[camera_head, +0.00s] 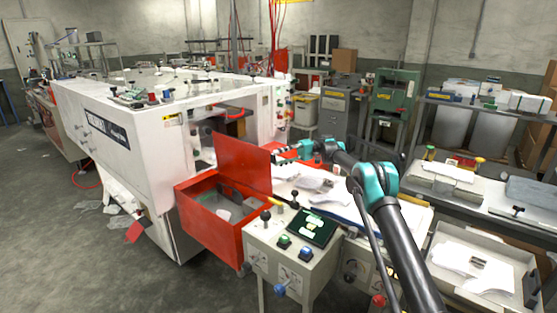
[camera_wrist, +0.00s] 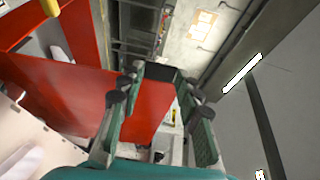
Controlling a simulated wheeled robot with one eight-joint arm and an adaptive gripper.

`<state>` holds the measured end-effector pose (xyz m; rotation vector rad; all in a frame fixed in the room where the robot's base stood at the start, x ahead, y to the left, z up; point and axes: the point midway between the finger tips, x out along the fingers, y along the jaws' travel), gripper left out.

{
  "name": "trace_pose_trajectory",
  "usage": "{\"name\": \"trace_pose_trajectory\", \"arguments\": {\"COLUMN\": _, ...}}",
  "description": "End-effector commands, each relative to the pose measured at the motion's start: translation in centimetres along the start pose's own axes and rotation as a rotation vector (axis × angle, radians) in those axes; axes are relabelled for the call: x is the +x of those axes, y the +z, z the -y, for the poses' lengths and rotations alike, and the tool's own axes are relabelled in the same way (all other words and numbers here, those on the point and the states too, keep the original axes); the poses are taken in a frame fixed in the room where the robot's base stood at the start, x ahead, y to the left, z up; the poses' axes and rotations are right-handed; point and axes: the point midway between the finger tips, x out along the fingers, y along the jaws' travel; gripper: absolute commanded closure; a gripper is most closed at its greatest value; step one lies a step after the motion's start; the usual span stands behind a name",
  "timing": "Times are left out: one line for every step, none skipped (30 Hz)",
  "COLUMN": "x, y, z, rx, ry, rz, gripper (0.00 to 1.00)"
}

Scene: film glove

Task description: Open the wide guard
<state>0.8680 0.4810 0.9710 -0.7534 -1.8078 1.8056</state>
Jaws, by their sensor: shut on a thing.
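The wide guard is most likely the red panel (camera_head: 241,163) standing up, tilted, above the open red box (camera_head: 205,222) on the side of the white machine. Its right edge is at my gripper (camera_head: 279,157), which reaches in from the right. In the wrist view the red panel (camera_wrist: 60,98) runs from the left in between the fingers of my gripper (camera_wrist: 160,78). The fingers are shut on it with a gap between them. The exact contact at the fingertips is hard to see.
The white machine (camera_head: 120,118) fills the left. A control box (camera_head: 290,258) with knobs and a dark screen stands in front. A table with papers (camera_head: 318,184) lies under my arm. Shelves and a tray (camera_head: 480,262) stand at right. Grey floor is open at lower left.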

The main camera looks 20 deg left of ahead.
Motion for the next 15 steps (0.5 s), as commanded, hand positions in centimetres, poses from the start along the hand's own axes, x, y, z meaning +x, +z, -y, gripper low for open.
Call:
{"name": "trace_pose_trajectory", "arguments": {"x": -0.15, "y": -0.09, "z": 0.03, "rx": 0.000, "ry": -0.003, "rz": -0.004, "gripper": 1.00}}
{"name": "trace_pose_trajectory", "arguments": {"x": -0.16, "y": -0.10, "z": 0.03, "rx": 0.000, "ry": -0.004, "rz": -0.004, "gripper": 1.00}}
{"name": "trace_pose_trajectory", "arguments": {"x": -0.17, "y": -0.10, "z": 0.03, "rx": 0.001, "ry": -0.004, "rz": -0.004, "gripper": 1.00}}
{"name": "trace_pose_trajectory", "arguments": {"x": -0.17, "y": -0.10, "z": 0.03, "rx": 0.001, "ry": -0.005, "rz": -0.004, "gripper": 1.00}}
{"name": "trace_pose_trajectory", "arguments": {"x": -0.17, "y": -0.11, "z": 0.03, "rx": 0.001, "ry": -0.005, "rz": -0.004, "gripper": 1.00}}
{"name": "trace_pose_trajectory", "arguments": {"x": -0.16, "y": -0.11, "z": 0.03, "rx": 0.001, "ry": -0.004, "rz": -0.004, "gripper": 1.00}}
{"name": "trace_pose_trajectory", "arguments": {"x": -0.15, "y": -0.11, "z": 0.02, "rx": 0.001, "ry": -0.004, "rz": -0.004, "gripper": 1.00}}
{"name": "trace_pose_trajectory", "arguments": {"x": -0.15, "y": -0.11, "z": 0.02, "rx": 0.001, "ry": -0.004, "rz": -0.004, "gripper": 1.00}}
{"name": "trace_pose_trajectory", "arguments": {"x": -0.14, "y": -0.11, "z": 0.02, "rx": 0.001, "ry": -0.004, "rz": -0.004, "gripper": 1.00}}
{"name": "trace_pose_trajectory", "arguments": {"x": -0.14, "y": -0.11, "z": 0.02, "rx": 0.001, "ry": -0.004, "rz": -0.004, "gripper": 1.00}}
{"name": "trace_pose_trajectory", "arguments": {"x": -0.13, "y": -0.11, "z": 0.02, "rx": 0.001, "ry": -0.004, "rz": -0.004, "gripper": 1.00}}
{"name": "trace_pose_trajectory", "arguments": {"x": -0.13, "y": -0.11, "z": 0.01, "rx": 0.001, "ry": -0.004, "rz": -0.004, "gripper": 0.65}}
{"name": "trace_pose_trajectory", "arguments": {"x": -0.12, "y": -0.10, "z": 0.01, "rx": 0.001, "ry": -0.004, "rz": -0.004, "gripper": 0.61}}
{"name": "trace_pose_trajectory", "arguments": {"x": -0.12, "y": -0.10, "z": 0.01, "rx": 0.001, "ry": -0.004, "rz": -0.004, "gripper": 0.57}}
{"name": "trace_pose_trajectory", "arguments": {"x": -0.11, "y": -0.09, "z": 0.00, "rx": 0.001, "ry": -0.003, "rz": -0.003, "gripper": 0.53}}
